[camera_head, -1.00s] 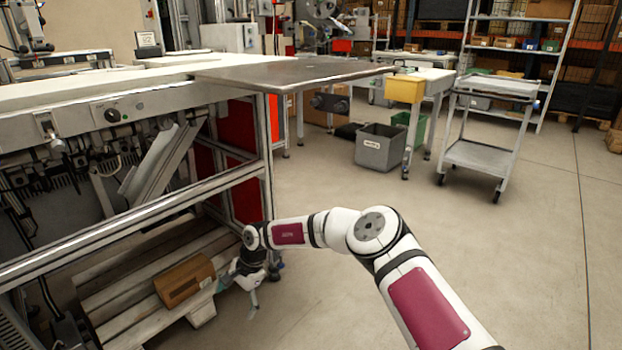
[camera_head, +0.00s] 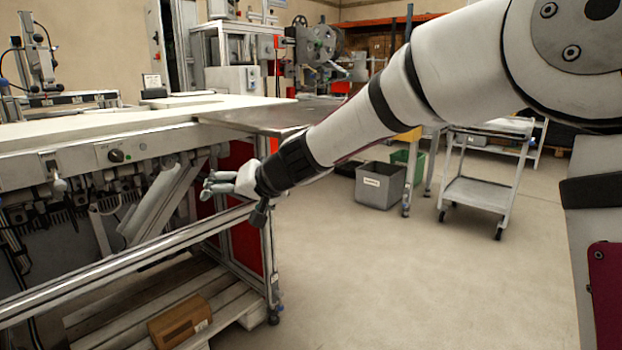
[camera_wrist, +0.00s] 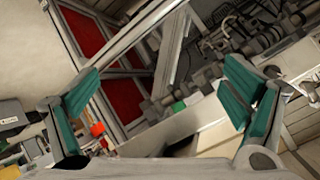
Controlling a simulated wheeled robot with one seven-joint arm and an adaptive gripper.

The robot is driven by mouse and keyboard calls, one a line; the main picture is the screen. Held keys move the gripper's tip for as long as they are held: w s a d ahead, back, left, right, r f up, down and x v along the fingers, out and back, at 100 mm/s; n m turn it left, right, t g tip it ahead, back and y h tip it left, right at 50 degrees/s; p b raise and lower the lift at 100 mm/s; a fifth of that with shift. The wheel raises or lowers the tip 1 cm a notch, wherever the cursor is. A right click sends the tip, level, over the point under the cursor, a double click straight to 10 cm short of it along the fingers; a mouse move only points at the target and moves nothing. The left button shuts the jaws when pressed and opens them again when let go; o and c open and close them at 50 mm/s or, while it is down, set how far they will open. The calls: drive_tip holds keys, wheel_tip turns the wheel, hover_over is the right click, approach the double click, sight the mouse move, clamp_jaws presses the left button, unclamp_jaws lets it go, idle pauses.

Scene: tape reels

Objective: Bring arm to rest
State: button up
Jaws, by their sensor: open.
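My gripper (camera_head: 212,184) is at the end of my raised arm in the head view, in front of the workbench frame and pointing left. In the wrist view the two green-padded fingers (camera_wrist: 160,108) stand wide apart with nothing between them. My arm reaches in from the upper right and hides part of the bench's metal top and the background.
The workbench (camera_head: 150,133) with its metal frame is close behind my gripper. A brown box (camera_head: 178,322) lies on a wooden pallet (camera_head: 115,320) below. A grey bin (camera_head: 379,187) and a cart (camera_head: 478,192) stand farther right. The floor between is clear.

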drive_tip(key=s+d+f+m+g+h, duration=0.1)
drive_tip(key=s+d+f+g+h, duration=0.15)
drive_tip(key=s+d, duration=1.1)
drive_tip(key=s+d+f+m+g+h, duration=0.1)
drive_tip(key=s+d+g+h, duration=0.15)
drive_tip(key=s+d, duration=1.1)
drive_tip(key=s+d+f+m+g+h, duration=0.15)
drive_tip(key=s+d+h, duration=0.45)
drive_tip(key=s, duration=1.3)
wheel_tip(320, 180, up, 40)
drive_tip(key=d+n+t+y+p, duration=0.1)
drive_tip(key=d+t+y+p, duration=0.1)
drive_tip(key=p, duration=3.5)
drive_tip(key=shift+t, duration=0.65)
